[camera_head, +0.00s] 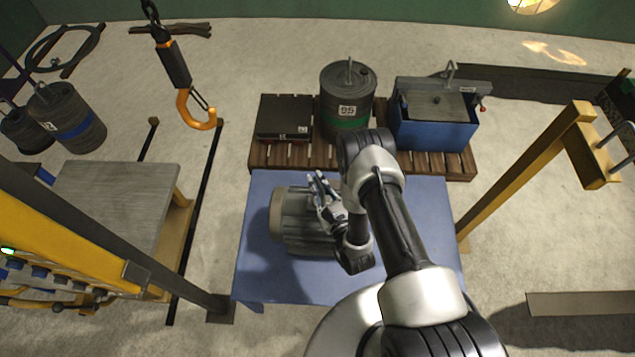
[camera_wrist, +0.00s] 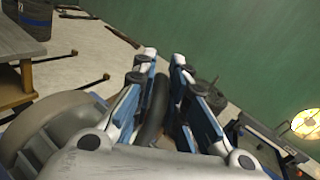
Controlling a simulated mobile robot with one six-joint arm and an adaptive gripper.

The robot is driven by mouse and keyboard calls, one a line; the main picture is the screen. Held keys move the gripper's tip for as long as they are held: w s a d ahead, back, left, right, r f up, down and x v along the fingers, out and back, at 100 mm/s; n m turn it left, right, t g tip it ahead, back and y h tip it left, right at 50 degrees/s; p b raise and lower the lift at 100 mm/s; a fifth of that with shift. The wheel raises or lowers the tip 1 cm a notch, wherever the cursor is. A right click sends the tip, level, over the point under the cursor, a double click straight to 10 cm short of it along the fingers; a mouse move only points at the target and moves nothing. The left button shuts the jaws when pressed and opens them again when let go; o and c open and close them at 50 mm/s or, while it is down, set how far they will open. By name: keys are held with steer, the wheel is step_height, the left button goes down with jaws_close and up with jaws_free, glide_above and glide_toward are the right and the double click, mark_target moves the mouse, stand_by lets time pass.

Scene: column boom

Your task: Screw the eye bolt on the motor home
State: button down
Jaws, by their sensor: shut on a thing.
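The motor (camera_head: 290,228) lies on its side on the blue table (camera_head: 285,285), a grey ribbed body with a beige end on the left; its rounded end (camera_wrist: 72,103) also fills the lower left of the wrist view. My gripper (camera_head: 318,182) is over the motor's right part. In the wrist view my gripper's two blue-and-white fingers (camera_wrist: 162,62) are shut on a dark curved piece, which looks like the ring of the eye bolt (camera_wrist: 152,108). Its threaded end and the motor's bolt hole are hidden, so I cannot tell whether the bolt is seated.
An orange hook (camera_head: 196,112) hangs on a chain at the upper left. Behind the table, a pallet (camera_head: 290,157) bears a dark flat box (camera_head: 285,117), a drum (camera_head: 348,88) and a blue sink unit (camera_head: 435,130). Yellow posts (camera_head: 525,180) stand on the right.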

steer(key=shift+w+d+r, duration=0.15)
steer(key=shift+w+r, duration=0.05)
steer(key=shift+r, duration=0.05)
steer(key=c, duration=1.8)
jaws_free()
steer(key=shift+o, duration=0.7)
steer(key=shift+s+f, duration=0.1)
step_height(320, 180, up, 10)
